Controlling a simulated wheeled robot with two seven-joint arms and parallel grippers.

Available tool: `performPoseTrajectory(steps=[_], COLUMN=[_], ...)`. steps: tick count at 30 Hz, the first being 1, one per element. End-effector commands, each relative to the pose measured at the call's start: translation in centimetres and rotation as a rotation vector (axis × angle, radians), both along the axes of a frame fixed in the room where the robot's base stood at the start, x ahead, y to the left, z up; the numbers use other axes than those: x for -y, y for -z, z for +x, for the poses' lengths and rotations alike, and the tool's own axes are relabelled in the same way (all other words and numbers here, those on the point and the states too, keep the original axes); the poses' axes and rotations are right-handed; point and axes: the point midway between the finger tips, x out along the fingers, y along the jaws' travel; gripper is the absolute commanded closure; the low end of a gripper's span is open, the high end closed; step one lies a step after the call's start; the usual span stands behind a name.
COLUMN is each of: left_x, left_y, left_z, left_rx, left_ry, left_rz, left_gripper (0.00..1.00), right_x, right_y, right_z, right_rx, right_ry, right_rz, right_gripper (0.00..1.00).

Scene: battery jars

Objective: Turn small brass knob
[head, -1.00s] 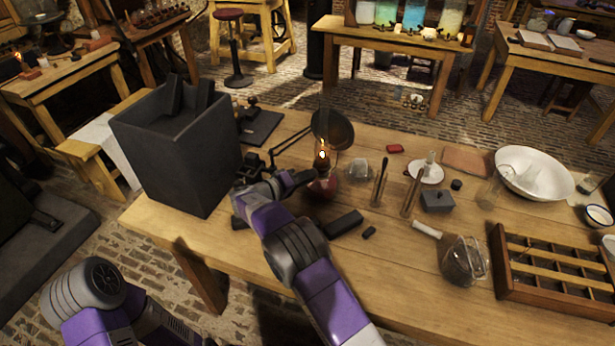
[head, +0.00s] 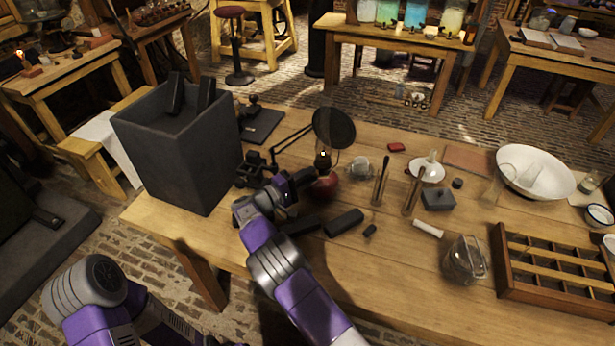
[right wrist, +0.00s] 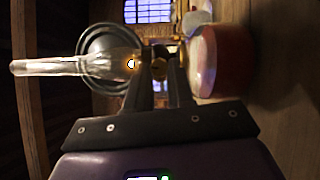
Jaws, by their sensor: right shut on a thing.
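An oil lamp with a red base (head: 327,187) and a glass chimney stands on the wooden table in the head view. A small, dim flame point (head: 323,154) shows in it. In the right wrist view the lamp lies sideways, with its clear chimney (right wrist: 75,66) at left and red base (right wrist: 222,60) at right. The small brass knob (right wrist: 158,68) is between my right fingertips. My right gripper (right wrist: 160,70) is shut on it; in the head view the gripper (head: 316,173) reaches the lamp from the left. My left gripper is out of view; only part of the arm shows.
A large dark grey jar (head: 180,150) stands left of the lamp. A round dark disc (head: 334,127) on a jointed arm is just behind it. Dark blocks (head: 344,222) lie in front. Glassware and a compartment tray (head: 505,270) fill the right side.

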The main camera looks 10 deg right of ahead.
Motion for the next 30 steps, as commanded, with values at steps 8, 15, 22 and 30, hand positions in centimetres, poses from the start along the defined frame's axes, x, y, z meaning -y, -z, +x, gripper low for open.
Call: performPoseTrajectory(steps=[8,15,22,30], left_x=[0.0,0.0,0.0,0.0], left_y=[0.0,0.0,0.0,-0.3], left_z=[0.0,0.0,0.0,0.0], left_rx=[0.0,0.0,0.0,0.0], left_ry=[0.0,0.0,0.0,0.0], left_rz=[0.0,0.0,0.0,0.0], left_gripper=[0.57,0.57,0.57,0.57], right_x=[0.0,0.1,0.0,-1.1], right_y=[0.1,0.1,0.0,0.0], right_z=[0.0,0.0,0.0,-0.3], right_rx=[-0.006,-0.005,-0.005,-0.005], right_ry=[0.001,0.001,0.0,-0.003], right_rz=[-0.006,-0.005,-0.005,-0.006], right_gripper=[1.0,0.66,0.52,0.52])
